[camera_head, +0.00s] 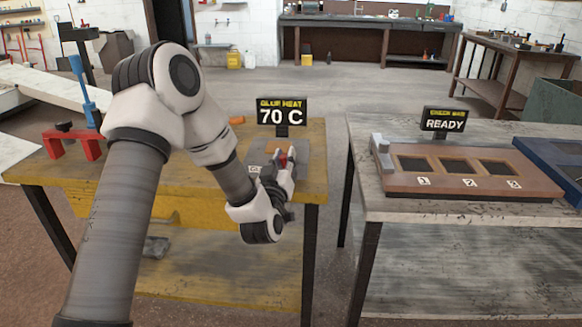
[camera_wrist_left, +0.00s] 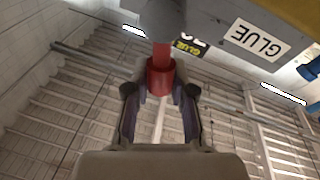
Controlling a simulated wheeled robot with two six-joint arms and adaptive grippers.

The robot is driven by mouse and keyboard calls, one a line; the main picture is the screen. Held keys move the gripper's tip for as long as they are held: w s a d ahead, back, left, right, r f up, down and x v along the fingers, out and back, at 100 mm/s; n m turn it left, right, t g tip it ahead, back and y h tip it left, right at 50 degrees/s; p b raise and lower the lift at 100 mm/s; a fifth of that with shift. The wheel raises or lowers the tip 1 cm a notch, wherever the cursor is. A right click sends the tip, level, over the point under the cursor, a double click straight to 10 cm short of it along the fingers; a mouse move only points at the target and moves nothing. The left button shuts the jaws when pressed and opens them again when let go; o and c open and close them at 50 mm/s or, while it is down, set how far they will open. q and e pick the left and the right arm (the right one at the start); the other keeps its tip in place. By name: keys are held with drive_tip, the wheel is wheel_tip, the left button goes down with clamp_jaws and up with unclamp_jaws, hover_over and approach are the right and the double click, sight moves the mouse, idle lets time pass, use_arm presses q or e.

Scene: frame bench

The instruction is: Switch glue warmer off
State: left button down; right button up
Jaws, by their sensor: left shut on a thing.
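The glue warmer (camera_head: 291,145) is a grey box on the yellow wooden bench at the head view's centre. Its black sign (camera_head: 282,112) reads "GLUE HEAT 70 C". In the wrist view, a white GLUE label (camera_wrist_left: 258,39) shows on the warmer, with a red switch handle (camera_wrist_left: 160,76) sticking out from a grey round base. My left gripper (camera_wrist_left: 160,88) is shut on the red handle, one finger on each side. In the head view the left gripper (camera_head: 284,165) is at the warmer, and my wrist and fingers hide much of its front. My right gripper is in neither view.
A red clamp stand (camera_head: 72,141) is left on the yellow bench (camera_head: 90,176). A second bench (camera_head: 390,207) at right carries a brown panel (camera_head: 459,187) with numbered dark openings and a sign (camera_head: 443,119) reading "READY". A gap separates the benches.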

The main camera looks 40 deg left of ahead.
use_arm(q)
drive_tip(key=n+b, duration=0.1)
drive_tip(key=n, duration=0.1)
drive_tip(key=a+f+n+y+b, duration=0.1)
drive_tip(key=s+n+b, duration=0.1)
drive_tip(key=n+b, duration=0.1)
drive_tip(key=shift+a+f+n, duration=0.15)
drive_tip(key=shift+a+n, duration=0.15)
drive_tip(key=shift+a, duration=0.1)
drive_tip(key=shift+g+y, duration=0.3)
drive_tip(key=shift+y, duration=0.1)
drive_tip(key=c, duration=1)
unclamp_jaws()
drive_tip(key=shift+o, duration=0.2)
drive_tip(key=v, duration=0.7)
drive_tip(key=shift+s, duration=0.3)
